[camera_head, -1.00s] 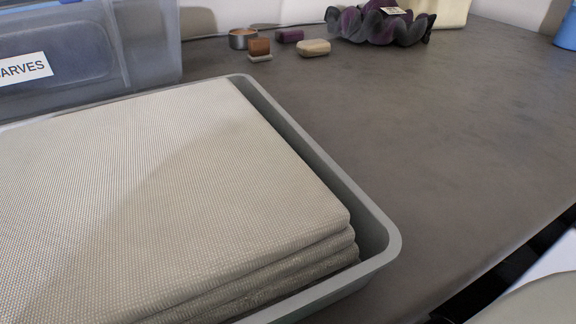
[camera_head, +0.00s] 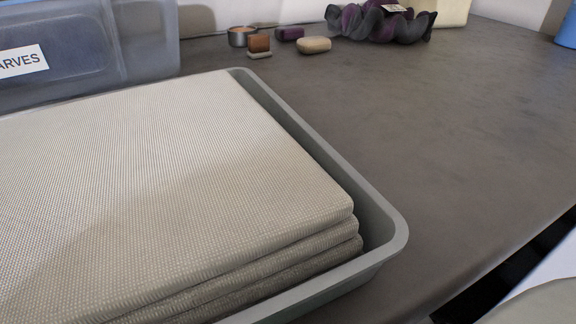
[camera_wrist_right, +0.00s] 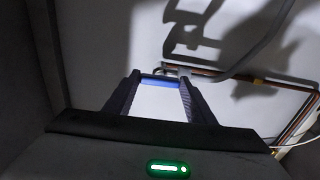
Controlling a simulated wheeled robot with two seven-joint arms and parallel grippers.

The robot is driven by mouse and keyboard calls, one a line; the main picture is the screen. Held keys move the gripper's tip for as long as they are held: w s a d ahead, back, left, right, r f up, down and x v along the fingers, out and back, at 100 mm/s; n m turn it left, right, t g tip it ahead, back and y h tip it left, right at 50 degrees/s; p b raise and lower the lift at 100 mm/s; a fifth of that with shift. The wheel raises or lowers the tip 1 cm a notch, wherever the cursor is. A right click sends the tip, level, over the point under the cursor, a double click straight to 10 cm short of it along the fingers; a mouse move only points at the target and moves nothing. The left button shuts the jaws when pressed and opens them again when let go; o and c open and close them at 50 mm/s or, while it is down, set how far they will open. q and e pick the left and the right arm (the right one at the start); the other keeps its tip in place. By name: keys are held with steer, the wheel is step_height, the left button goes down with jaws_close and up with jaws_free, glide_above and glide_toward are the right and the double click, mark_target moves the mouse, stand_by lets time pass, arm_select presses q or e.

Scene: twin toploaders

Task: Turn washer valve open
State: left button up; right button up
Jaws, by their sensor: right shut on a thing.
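My right gripper (camera_wrist_right: 160,80) shows in the right wrist view, its two dark fingers reaching away from the camera. It is shut on a blue piece (camera_wrist_right: 160,84) that spans the gap between the fingertips. This looks like the washer valve's handle. A small grey metal fitting (camera_wrist_right: 178,70) sits just beyond the fingertips, beside the pipes. Much of the valve body is hidden or too dark to make out, and I cannot tell how far the handle is turned. No valve and no gripper show in the head view.
Copper-coloured pipes (camera_wrist_right: 235,78) and a grey hose (camera_wrist_right: 262,45) run along the pale wall right of the gripper. The head view shows a grey tray (camera_head: 392,240) of folded cloth, a labelled bin (camera_head: 85,45), a dark scrunchie (camera_head: 380,24) and small items on the counter (camera_head: 480,110).

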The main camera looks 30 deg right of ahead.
arm_select(q)
steer(key=shift+w, duration=0.1)
arm_select(e)
steer(key=o, duration=1)
steer(key=shift+o, duration=0.2)
arm_select(q)
steer(key=r+p, duration=0.1)
steer(key=a+n+t+p, duration=0.1)
steer(key=shift+s+a+r+p, duration=0.25)
steer(key=shift+r+p, duration=0.1)
arm_select(e)
steer(key=s, duration=1)
steer(key=shift+s+a, duration=0.2)
steer(key=shift+a, duration=0.1)
